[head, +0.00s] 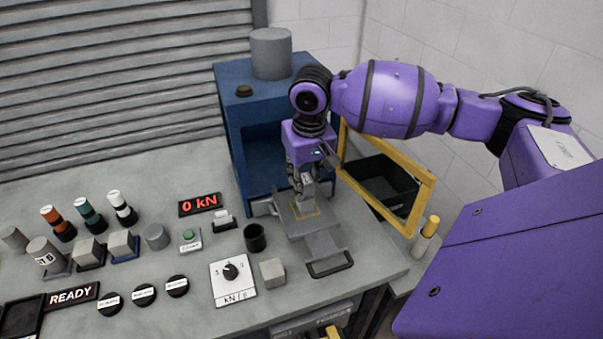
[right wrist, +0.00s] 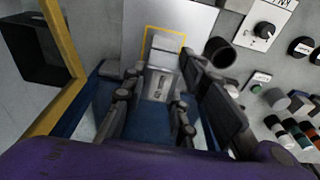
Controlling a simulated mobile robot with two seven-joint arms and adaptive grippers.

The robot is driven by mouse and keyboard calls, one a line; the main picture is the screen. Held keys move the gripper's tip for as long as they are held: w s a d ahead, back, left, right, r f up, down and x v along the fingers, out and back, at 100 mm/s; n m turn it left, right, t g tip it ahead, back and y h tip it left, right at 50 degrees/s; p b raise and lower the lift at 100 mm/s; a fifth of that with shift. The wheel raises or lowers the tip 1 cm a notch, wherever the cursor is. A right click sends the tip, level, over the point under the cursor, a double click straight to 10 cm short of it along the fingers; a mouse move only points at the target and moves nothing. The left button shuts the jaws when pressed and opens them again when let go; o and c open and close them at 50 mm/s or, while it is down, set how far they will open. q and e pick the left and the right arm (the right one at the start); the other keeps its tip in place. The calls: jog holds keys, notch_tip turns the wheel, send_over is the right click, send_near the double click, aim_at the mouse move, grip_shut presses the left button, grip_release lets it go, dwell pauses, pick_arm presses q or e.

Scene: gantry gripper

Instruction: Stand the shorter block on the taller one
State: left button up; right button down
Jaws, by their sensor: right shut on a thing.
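My right gripper (head: 308,183) points down over the grey plate (head: 323,245) in front of the blue press. It is shut on a small pale grey block (right wrist: 160,82), which has dark marks on its side. Another pale grey surface (right wrist: 165,46) shows just beyond it, inside the yellow square outline on the plate. It looks like a second block, but the fingers hide much of both. I cannot tell whether the two touch, or which is taller. My left gripper is not in view.
The blue press (head: 232,125) stands behind, and its yellow-framed door (head: 412,222) is open to the right. A black cup (head: 255,238), a loose grey cube (head: 272,272) and a dial panel (head: 232,280) lie left of the plate. Several stamps and buttons fill the bench further left.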

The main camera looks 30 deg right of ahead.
jog(key=shift+w+r, duration=0.1)
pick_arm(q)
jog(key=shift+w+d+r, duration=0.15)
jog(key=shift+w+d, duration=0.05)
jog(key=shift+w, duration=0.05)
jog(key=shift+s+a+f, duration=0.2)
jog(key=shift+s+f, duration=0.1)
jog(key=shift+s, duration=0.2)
pick_arm(e)
jog(key=shift+f, duration=0.3)
jog(key=shift+f, duration=0.1)
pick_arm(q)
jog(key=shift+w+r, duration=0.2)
pick_arm(e)
jog(key=shift+f, duration=0.1)
jog(key=c, duration=1.3)
grip_release()
jog(key=shift+c, duration=0.2)
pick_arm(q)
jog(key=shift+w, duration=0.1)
